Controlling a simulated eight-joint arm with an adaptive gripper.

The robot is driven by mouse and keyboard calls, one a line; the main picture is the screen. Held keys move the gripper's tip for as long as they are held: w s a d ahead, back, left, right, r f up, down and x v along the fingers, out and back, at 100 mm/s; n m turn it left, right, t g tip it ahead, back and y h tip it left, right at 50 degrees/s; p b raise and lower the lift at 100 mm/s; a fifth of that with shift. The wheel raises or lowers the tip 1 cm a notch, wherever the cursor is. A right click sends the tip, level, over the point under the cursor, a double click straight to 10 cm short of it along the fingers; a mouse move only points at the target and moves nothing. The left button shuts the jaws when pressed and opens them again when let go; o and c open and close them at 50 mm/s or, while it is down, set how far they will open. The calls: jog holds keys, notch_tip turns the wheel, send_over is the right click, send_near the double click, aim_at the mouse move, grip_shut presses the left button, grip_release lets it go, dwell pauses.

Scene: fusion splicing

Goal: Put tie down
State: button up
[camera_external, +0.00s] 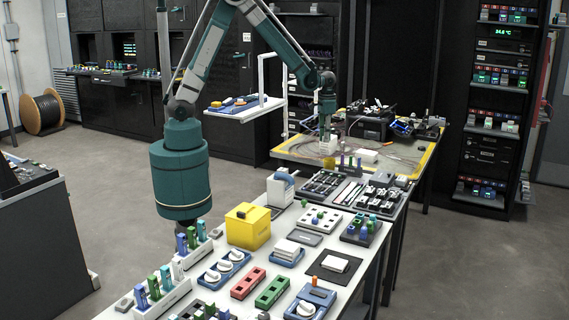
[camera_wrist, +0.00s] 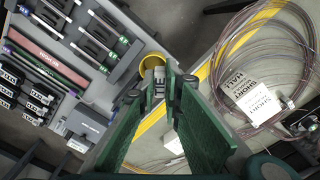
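My gripper (camera_external: 326,138) points down over the near edge of the far workbench in the external view. In the wrist view its green fingers (camera_wrist: 157,88) converge close together above a yellow round cup or ring (camera_wrist: 119,76). Small grey-white parts show between the fingertips, but I cannot tell whether they are finger pads, a held thing or something in the cup. The yellow cup also shows in the external view (camera_external: 329,163), under my gripper. I cannot make out a tie for certain in either view.
Coiled fibres (camera_wrist: 285,40) and white labelled blocks (camera_wrist: 250,97) lie right of my gripper on the yellow-edged mat (camera_wrist: 228,42). Dark trays (camera_wrist: 75,42) of tools and labelled parts crowd the left. Black machines (camera_external: 371,123) stand at the far bench's back.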

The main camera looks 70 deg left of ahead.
jog(key=s+d+m, duration=0.3)
jog(key=d+m, duration=0.4)
jog(key=d, duration=2.4)
jog(key=s+d+m, duration=0.3)
jog(key=s+d, duration=0.4)
jog(key=d, duration=0.5)
jog(key=s+d+m, duration=0.3)
jog(key=s+d, duration=0.4)
jog(key=d, duration=0.5)
jog(key=s+d+m, duration=0.7)
jog(key=s+d, duration=1.4)
jog(key=s, duration=0.4)
jog(key=s+d+m, duration=0.3)
jog(key=s+d, duration=0.2)
jog(key=s, duration=0.9)
jog(key=s+d+m, duration=0.3)
jog(key=s+d, duration=0.1)
jog(key=s, duration=1)
jog(key=shift+w+f, duration=0.2)
jog(key=shift+f, duration=1.05)
jog(key=shift+w+f, duration=0.15)
jog(key=shift+f, duration=1.1)
